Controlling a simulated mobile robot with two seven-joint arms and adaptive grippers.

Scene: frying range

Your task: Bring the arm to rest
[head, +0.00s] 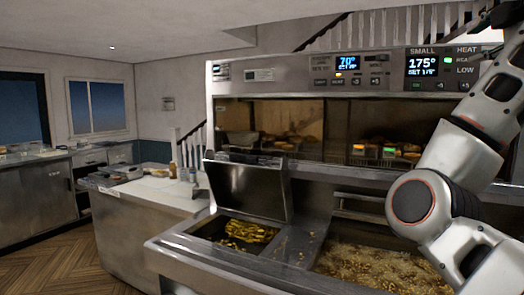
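My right arm (450,185) comes in from the right edge, white and grey with a dark round joint cap. It bends down over the right-hand fryer vat (345,230). Its lower end runs to the bottom right corner of the head view. The fingertips of my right gripper cannot be made out, so I cannot tell whether it is open or shut or holds anything. My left arm and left gripper are not in view.
The right vat holds golden fried food (375,268). A smaller bay (205,232) with fries has a raised metal lid (247,190). The control panel (350,68) shows lit displays. A counter (140,215) with bottles stands left; wooden floor (50,270) is clear.

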